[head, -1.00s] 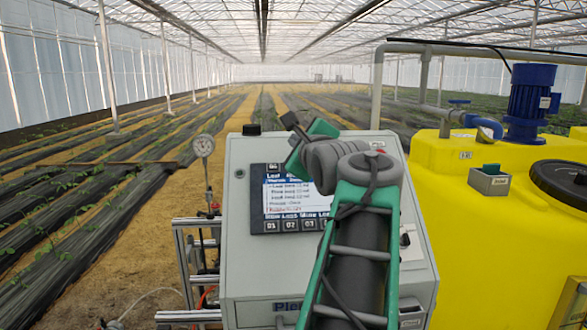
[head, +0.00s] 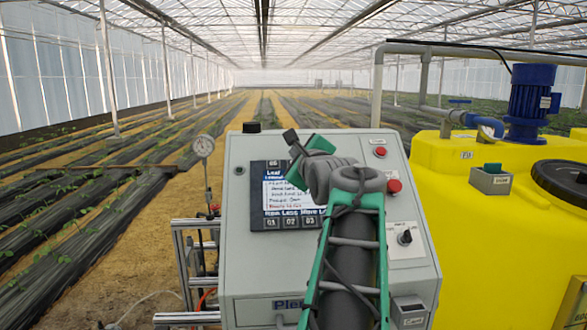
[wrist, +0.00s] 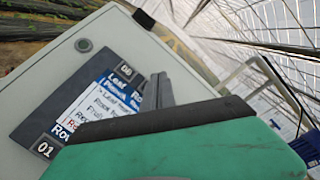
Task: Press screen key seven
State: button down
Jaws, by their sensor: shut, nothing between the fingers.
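The screen (head: 283,193) is on the sloped face of the grey control cabinet. It shows a text menu. A row of dark keys along its bottom reads 01 (head: 271,223), 02 and 03. A key at its top left seems to read 06 in the wrist view (wrist: 126,69). No key marked seven is readable; my gripper and arm cover the screen's upper right. My gripper (head: 291,138) is shut and empty, in front of the screen's upper edge. In the wrist view its dark fingers (wrist: 158,90) overlap the screen; contact cannot be told.
The cabinet (head: 245,265) also carries red buttons (head: 393,186), a black rotary knob (head: 405,237) and a black cap on top. A pressure gauge (head: 203,146) stands to the left. A yellow tank (head: 480,240) with a blue motor is to the right.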

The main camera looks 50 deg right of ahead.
jog(key=shift+w+d+f, duration=0.3)
jog(key=shift+w+f, duration=0.15)
jog(key=shift+f, duration=0.15)
dwell(1.6)
jog(key=shift+w+d+f, duration=0.2)
jog(key=shift+d+f, duration=0.05)
jog(key=shift+f, duration=0.05)
jog(key=shift+w+d+f+b, duration=0.15)
jog(key=shift+w+f+b, duration=0.05)
jog(key=shift+f+b, duration=0.15)
dwell(0.6)
jog(key=shift+r, duration=0.1)
jog(key=shift+s+a+r, duration=0.35)
jog(key=shift+s+r, duration=0.05)
jog(key=shift+r, duration=0.1)
